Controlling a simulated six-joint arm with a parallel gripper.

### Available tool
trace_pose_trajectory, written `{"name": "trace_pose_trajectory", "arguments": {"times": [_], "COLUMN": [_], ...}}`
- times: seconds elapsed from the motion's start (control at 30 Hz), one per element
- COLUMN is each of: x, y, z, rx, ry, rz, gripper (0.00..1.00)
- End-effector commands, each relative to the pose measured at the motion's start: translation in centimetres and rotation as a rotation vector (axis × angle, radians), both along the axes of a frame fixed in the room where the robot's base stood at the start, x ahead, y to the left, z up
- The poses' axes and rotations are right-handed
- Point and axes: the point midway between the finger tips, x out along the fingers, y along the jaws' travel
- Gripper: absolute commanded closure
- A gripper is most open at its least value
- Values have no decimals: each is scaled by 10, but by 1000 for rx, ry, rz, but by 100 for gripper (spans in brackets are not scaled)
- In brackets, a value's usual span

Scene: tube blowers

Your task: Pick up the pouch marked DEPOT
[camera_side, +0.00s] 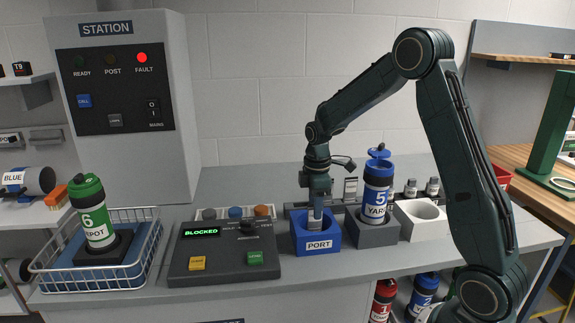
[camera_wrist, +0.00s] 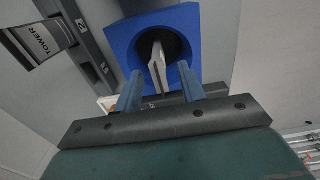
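A green-capped canister (camera_side: 95,212) with a white label reading 6 and partly visible DEPOT stands in a dark holder in the wire basket at the left. No pouch with a readable DEPOT mark shows elsewhere. My gripper (camera_side: 316,205) points down over the blue PORT block (camera_side: 318,243). In the wrist view my gripper (camera_wrist: 160,72) has its two blue fingers apart at the near edge of the block's round opening. A thin pale item (camera_wrist: 157,68) stands in that opening between the fingers, with gaps on both sides. Its marking cannot be read.
A blue-capped YARD canister (camera_side: 377,187) stands in a grey holder right of the port, beside an empty white holder (camera_side: 420,219). The control box (camera_side: 225,255) reads BLOCKED, left of the port. The station panel (camera_side: 120,88) has its red FAULT lamp lit.

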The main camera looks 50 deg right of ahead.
Motion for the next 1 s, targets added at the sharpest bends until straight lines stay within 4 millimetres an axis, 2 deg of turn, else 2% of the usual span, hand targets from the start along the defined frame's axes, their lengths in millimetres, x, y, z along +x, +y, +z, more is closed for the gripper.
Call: {"name": "trace_pose_trajectory", "arguments": {"times": [0.23, 0.27, 0.43, 0.47, 0.8, 1.0], "x": [0, 0, 0, 0, 0, 1], "y": [0, 0, 0, 0, 0, 0], "z": [0, 0, 0, 0, 1, 8], "rx": [0, -1, -1, -1, -1, -1], "ry": [0, -1, -1, -1, -1, -3], "rz": [0, 0, 0, 0, 0, 0], "gripper": [60, 64, 97, 100, 100, 100]}}
